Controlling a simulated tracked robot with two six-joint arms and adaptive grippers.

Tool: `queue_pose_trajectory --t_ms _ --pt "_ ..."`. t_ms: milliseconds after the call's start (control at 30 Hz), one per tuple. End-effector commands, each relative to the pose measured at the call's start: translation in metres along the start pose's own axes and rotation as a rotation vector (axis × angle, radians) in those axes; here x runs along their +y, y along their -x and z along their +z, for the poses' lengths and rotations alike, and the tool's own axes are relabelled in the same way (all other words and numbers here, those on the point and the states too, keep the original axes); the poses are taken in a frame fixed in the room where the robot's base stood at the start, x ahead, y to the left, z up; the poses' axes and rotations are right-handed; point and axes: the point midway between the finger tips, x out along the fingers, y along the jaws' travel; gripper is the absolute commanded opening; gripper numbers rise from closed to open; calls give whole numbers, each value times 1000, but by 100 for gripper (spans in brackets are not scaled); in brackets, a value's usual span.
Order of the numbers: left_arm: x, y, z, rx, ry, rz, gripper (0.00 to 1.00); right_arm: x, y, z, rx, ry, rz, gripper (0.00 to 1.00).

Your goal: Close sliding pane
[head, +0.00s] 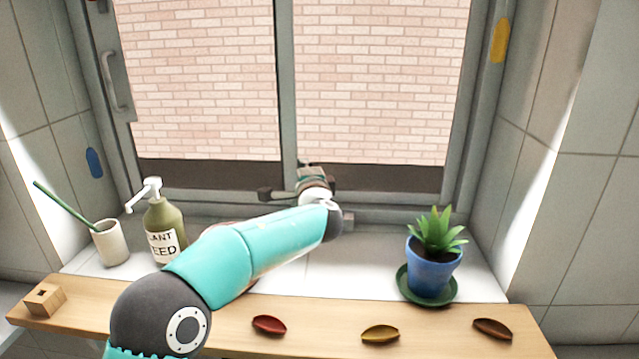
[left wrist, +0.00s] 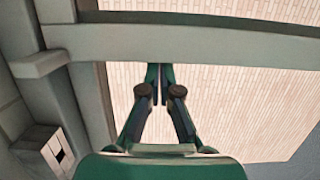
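The window's left pane (head: 205,95) has a grey frame with a pale vertical handle (head: 117,82) on its left side. A dark upright bar (head: 285,100) stands between it and the right pane (head: 380,85). My left gripper (head: 268,193) is low in front of the window near the middle, pointing left, well to the right of the handle. In the left wrist view its two fingers (left wrist: 158,72) meet at the tips, with nothing seen between them. The grey window frame (left wrist: 180,32) is close by in that view. My arm hides part of the sill. My right gripper is not in view.
A soap-type bottle (head: 163,232) and a white cup with a green stick (head: 110,243) stand left on the sill. A potted plant (head: 432,265) stands right. A wooden block (head: 45,300) and leaf-shaped pieces (head: 380,334) lie on the front ledge.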

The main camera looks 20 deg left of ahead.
Motion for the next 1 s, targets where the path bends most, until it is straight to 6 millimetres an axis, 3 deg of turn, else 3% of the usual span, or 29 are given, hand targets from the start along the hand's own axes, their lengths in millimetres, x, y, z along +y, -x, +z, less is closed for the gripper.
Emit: queue_pose_trajectory --t_ms 100,500,733,867,1000 --pt "0 -2 8 -3 2 -1 0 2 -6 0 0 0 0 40" --pt "-2 -2 10 -10 2 -3 0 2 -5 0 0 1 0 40" --pt "0 3 -7 -9 1 -2 0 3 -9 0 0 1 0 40" --pt "3 9 -29 -6 -2 1 0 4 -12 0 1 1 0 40" --pt "6 44 -27 -5 -1 0 0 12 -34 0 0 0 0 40"
